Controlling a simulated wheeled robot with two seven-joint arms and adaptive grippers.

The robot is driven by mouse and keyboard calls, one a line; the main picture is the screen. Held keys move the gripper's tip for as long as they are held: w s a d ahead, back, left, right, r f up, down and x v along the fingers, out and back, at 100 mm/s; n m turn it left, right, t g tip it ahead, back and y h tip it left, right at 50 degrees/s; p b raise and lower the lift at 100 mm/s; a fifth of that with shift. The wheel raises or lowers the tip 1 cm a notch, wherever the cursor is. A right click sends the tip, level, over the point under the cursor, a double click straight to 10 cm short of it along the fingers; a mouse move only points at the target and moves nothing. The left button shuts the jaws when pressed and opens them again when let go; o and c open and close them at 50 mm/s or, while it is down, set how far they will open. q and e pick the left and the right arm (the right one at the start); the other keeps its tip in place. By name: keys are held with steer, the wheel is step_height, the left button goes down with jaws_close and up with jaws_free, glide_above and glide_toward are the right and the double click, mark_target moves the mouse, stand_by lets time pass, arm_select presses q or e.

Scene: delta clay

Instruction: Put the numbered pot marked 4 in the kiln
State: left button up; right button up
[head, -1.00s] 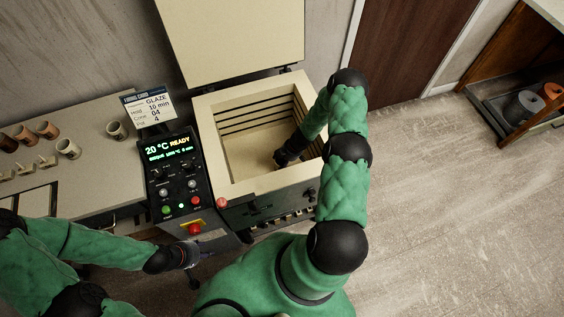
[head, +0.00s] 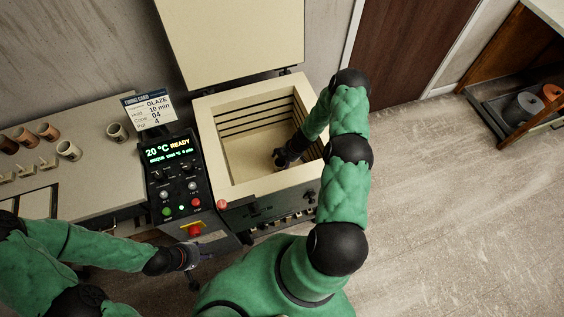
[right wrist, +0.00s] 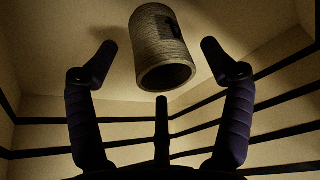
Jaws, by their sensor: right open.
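The kiln (head: 208,125) stands with its lid (head: 240,40) raised. My right arm reaches over its right wall, and my right gripper (head: 285,155) is down inside the chamber. In the right wrist view my right gripper (right wrist: 158,47) has its fingers spread wide. A grey-beige ridged pot (right wrist: 158,50) is in the kiln chamber between and beyond the fingertips, with clear gaps on both sides. Its open mouth faces the camera. A dark mark on its side is too dim to read. My left gripper (head: 192,256) is in front of the control panel; its fingers are too small to judge.
The control panel (head: 180,175) left of the kiln reads 20 °C READY. A firing card (head: 149,109) above it shows pot 4. Open floor (head: 460,210) lies right.

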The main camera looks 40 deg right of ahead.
steer(key=p+v, duration=0.2)
steer(key=v, duration=0.4)
